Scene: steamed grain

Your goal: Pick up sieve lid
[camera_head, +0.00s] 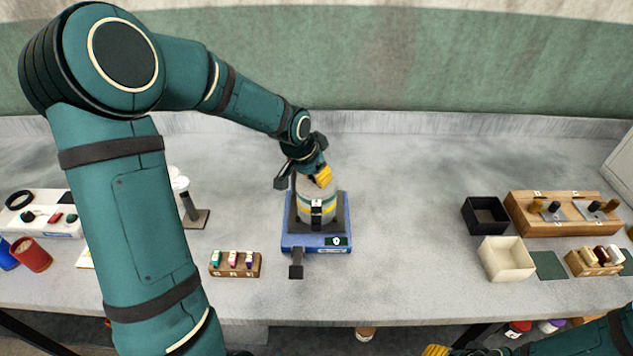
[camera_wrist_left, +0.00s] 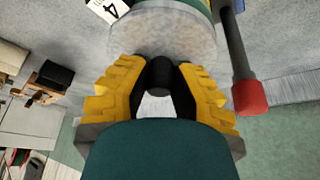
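The sieve stack (camera_head: 318,212) stands upright on a blue shaker base (camera_head: 294,243) at the middle of the bench. Its grey round lid (camera_head: 307,187) is on top, partly hidden by my left gripper (camera_head: 316,176). In the left wrist view the lid (camera_wrist_left: 150,38) shows as a grey disc with a dark knob (camera_wrist_left: 160,75). My left gripper's yellow fingers (camera_wrist_left: 160,82) are on either side of the knob, apart, with gaps visible. Whether they touch it lower down is hidden. My right gripper (camera_head: 436,350) only shows partly at the bottom edge; its opening is not visible.
A dark upright rod with a red end (camera_wrist_left: 250,97) stands close beside the lid. A wooden vial rack (camera_head: 235,264) is left of the base. A black box (camera_head: 486,215), a white box (camera_head: 506,259) and a wooden stand (camera_head: 560,228) are at right.

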